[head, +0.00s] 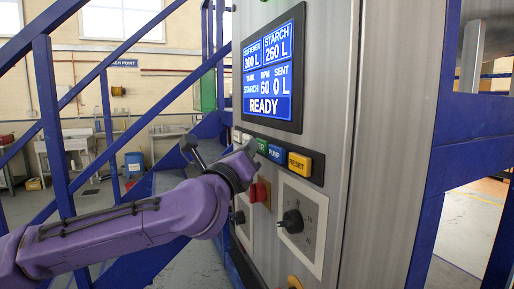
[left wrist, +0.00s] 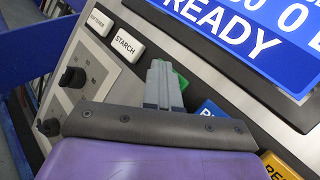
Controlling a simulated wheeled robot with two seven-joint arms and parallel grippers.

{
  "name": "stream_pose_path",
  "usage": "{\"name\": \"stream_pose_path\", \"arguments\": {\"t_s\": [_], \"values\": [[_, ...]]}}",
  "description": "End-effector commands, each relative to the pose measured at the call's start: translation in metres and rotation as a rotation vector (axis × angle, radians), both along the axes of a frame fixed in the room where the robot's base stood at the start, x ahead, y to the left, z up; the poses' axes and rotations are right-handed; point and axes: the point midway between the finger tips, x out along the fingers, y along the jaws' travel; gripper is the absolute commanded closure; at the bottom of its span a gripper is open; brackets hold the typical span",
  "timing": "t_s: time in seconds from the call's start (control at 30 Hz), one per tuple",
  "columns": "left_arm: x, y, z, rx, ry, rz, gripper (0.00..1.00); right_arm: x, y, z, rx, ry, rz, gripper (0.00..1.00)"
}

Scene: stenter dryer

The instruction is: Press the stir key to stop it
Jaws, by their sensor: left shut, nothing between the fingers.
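The green stir key (head: 262,147) sits in the key row below the display, left of the blue PUMP key (head: 275,152). My left gripper (head: 249,150) is shut and empty, its tips at the green key and partly covering it. In the left wrist view, the shut fingers (left wrist: 162,70) overlap the green key (left wrist: 183,82), so only its edge shows. I cannot tell whether the tips touch it. The display (head: 268,75) reads tank STARCH, RPM 60, SENT 0 L and READY. My right gripper is not in view.
The yellow RESET key (head: 299,163) is right of PUMP. White SOFTENER (left wrist: 99,22) and STARCH (left wrist: 127,43) keys lie left of the green key. Below are a red switch (head: 260,191) and a black knob (head: 292,221). Blue frame bars (head: 425,240) stand at the right.

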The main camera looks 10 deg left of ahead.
Motion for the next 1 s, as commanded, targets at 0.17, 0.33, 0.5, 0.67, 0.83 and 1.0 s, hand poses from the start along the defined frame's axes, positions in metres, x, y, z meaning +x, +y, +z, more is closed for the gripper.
{"name": "stream_pose_path", "arguments": {"t_s": [0.17, 0.33, 0.5, 0.67, 0.83, 1.0], "values": [[0.000, -0.001, 0.000, 0.000, 0.000, -0.001, 1.00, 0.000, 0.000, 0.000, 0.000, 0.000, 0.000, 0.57], [-0.001, 0.001, -0.001, 0.001, 0.000, -0.001, 1.00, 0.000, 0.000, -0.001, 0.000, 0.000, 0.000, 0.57], [-0.006, 0.009, -0.002, 0.000, 0.000, 0.000, 1.00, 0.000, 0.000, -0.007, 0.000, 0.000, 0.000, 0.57], [-0.011, 0.015, -0.002, 0.000, -0.001, -0.001, 1.00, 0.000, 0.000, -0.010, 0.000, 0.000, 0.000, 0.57], [-0.011, 0.015, -0.001, 0.000, 0.000, -0.001, 1.00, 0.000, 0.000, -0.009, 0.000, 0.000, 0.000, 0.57], [-0.013, 0.019, -0.002, 0.000, 0.001, 0.001, 1.00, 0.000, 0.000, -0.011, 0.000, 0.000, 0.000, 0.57]]}}
